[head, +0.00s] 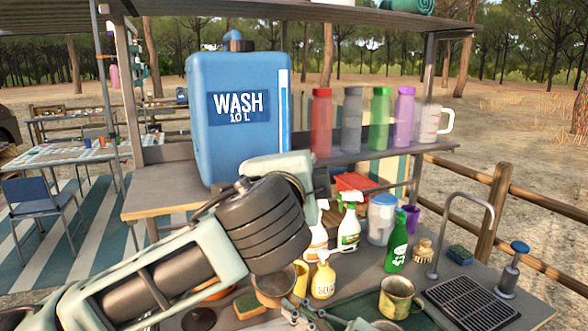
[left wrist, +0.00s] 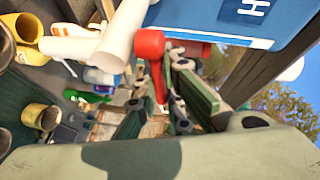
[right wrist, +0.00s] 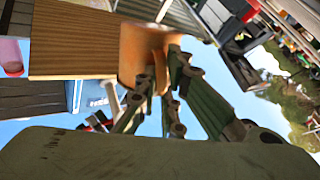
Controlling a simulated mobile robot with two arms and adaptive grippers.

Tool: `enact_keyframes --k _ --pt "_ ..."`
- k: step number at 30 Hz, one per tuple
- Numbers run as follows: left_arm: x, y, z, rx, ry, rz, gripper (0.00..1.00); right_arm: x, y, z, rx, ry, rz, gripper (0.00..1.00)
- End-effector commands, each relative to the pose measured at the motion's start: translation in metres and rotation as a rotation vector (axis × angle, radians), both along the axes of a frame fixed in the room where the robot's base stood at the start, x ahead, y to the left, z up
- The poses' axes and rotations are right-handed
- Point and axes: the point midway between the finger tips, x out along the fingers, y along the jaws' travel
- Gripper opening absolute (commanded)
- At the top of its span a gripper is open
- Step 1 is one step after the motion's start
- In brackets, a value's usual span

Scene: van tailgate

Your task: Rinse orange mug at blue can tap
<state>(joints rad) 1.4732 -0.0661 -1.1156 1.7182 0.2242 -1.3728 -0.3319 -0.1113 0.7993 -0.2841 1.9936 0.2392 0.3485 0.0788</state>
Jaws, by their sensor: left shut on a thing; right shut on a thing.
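The blue can (head: 237,145), marked WASH 10 L, stands on the wooden shelf. Its tap is hidden behind my left arm in the head view. In the left wrist view, the red tap handle (left wrist: 150,44) sits beside a white tube, and my left gripper (left wrist: 158,88) is shut on the handle's lower part. The orange mug (head: 272,287) is low in front of the shelf, below my left wrist. My right gripper (head: 303,317) is shut on it; the mug (right wrist: 140,48) also shows between the fingers in the right wrist view. Water is not visible.
Bottles, including a red one (head: 321,122), and a white mug (head: 432,122) line the shelf. Below are spray bottles (head: 349,225), a yellow soap bottle (head: 323,278), a green bottle (head: 397,246), a patterned mug (head: 398,298), a grey faucet (head: 487,205) and a black drain grid (head: 470,303). The counter is crowded.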

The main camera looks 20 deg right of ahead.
Motion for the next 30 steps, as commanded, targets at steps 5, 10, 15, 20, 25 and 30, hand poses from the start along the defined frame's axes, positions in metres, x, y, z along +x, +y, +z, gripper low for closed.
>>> enact_keyframes --k 5,10,15,20,25,30 --pt "-0.0063 0.0019 -0.0043 0.004 0.008 -0.138 0.0 0.0 0.0001 0.0005 0.001 -0.002 0.001 0.0" --pt "-0.0094 0.0013 -0.0037 0.005 0.004 -0.187 0.0 -0.0001 0.0 0.0004 0.0 -0.002 0.0 0.0" --pt "-0.0095 0.0011 -0.0039 0.007 0.005 -0.187 0.0 -0.0001 0.0 0.0004 0.001 -0.002 0.001 0.0" --pt "-0.0094 0.001 -0.0041 0.007 0.005 -0.186 0.16 -0.0001 0.0 0.0004 0.0 -0.002 0.0 0.0" --pt "-0.0093 0.0012 -0.0026 0.005 0.003 -0.186 0.27 -0.0001 0.0001 0.0005 0.0 -0.002 0.0 0.0" --pt "-0.0094 0.0011 -0.0015 0.003 0.001 -0.186 0.27 0.0 0.0 0.0007 0.0 -0.002 0.0 0.0"
